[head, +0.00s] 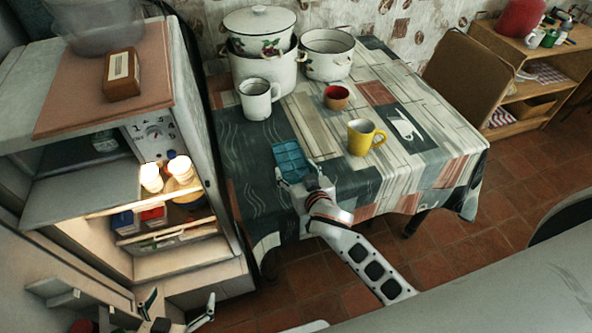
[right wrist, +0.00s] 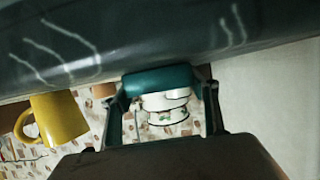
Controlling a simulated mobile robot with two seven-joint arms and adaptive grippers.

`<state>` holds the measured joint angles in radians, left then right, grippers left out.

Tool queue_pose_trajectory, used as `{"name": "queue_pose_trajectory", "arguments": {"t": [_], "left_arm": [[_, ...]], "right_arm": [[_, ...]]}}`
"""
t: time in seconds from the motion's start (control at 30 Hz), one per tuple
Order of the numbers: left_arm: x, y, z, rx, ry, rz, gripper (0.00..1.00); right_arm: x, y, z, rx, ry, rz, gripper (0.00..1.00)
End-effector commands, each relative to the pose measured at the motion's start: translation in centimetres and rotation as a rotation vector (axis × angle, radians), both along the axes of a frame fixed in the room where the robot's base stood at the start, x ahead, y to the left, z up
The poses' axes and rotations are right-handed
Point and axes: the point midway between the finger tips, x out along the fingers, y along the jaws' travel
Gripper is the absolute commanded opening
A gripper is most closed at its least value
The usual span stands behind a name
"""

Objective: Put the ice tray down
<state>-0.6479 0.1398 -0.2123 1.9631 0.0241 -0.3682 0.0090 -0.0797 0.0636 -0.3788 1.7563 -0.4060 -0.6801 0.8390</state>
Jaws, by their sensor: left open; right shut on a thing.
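The teal ice tray (head: 291,160) is over the near left part of the table (head: 322,199), by its dark patterned cloth. My right gripper (head: 299,187) is shut on the tray's near end. In the right wrist view the ice tray (right wrist: 158,79) sits between my two fingers, close to the dark cloth; I cannot tell whether it touches the cloth. My left gripper (head: 178,310) is open and empty at the bottom left, low in front of the open fridge (head: 188,272).
A yellow mug (head: 361,138) stands right of the tray, also seen in the right wrist view (right wrist: 58,118). A white mug (head: 256,101), a red-brown bowl (head: 336,97) and enamel pots (head: 328,56) stand farther back. The cloth between tray and yellow mug is clear.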

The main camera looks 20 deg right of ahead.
Motion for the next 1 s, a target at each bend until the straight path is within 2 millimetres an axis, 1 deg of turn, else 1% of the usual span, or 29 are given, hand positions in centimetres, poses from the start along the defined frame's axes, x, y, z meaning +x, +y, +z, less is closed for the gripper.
{"name": "queue_pose_trajectory", "arguments": {"t": [0.03, 0.07, 0.1, 0.13, 0.43, 0.53, 0.57, 0.67, 0.77, 1.0], "left_arm": [[0.0, 0.0, -0.1, 0.0, -0.001, 0.0, 0.95], [0.0, 0.0, -0.1, -0.001, -0.002, 0.0, 0.95], [0.0, 0.0, 0.0, -0.001, -0.002, 0.0, 0.95], [0.0, 0.0, 0.0, -0.001, -0.002, 0.0, 0.95], [0.0, 0.0, 0.0, 0.0, -0.001, 0.0, 0.95], [0.0, 0.0, 0.2, 0.0, -0.001, 0.0, 0.95], [0.0, 0.0, 0.1, 0.0, 0.0, 0.0, 0.95], [0.0, 0.0, 0.2, 0.0, 0.001, 0.0, 0.95], [0.0, 0.0, 0.3, 0.001, 0.002, 0.0, 0.95], [0.0, 0.0, 0.6, 0.0, 0.001, 0.0, 0.95]], "right_arm": [[0.0, 0.0, -0.2, 0.001, 0.0, 0.0, 0.31], [0.0, 0.0, -0.3, 0.0, 0.001, 0.0, 0.61], [0.0, 0.0, -0.2, 0.0, 0.001, 0.0, 0.72], [0.0, 0.0, -0.2, 0.0, 0.001, 0.0, 0.75], [0.0, 0.0, -0.2, 0.0, 0.001, 0.0, 0.75], [0.0, 0.0, 0.2, -0.001, 0.0, 0.0, 0.75], [-0.3, 0.0, 0.2, 0.001, 0.002, 0.0, 0.75], [-1.5, 0.0, 0.6, 0.003, 0.004, -0.001, 0.75], [-3.3, -0.1, 1.4, 0.003, 0.003, -0.001, 0.75], [-7.8, -0.2, 3.2, 0.003, 0.003, -0.001, 0.75]]}}
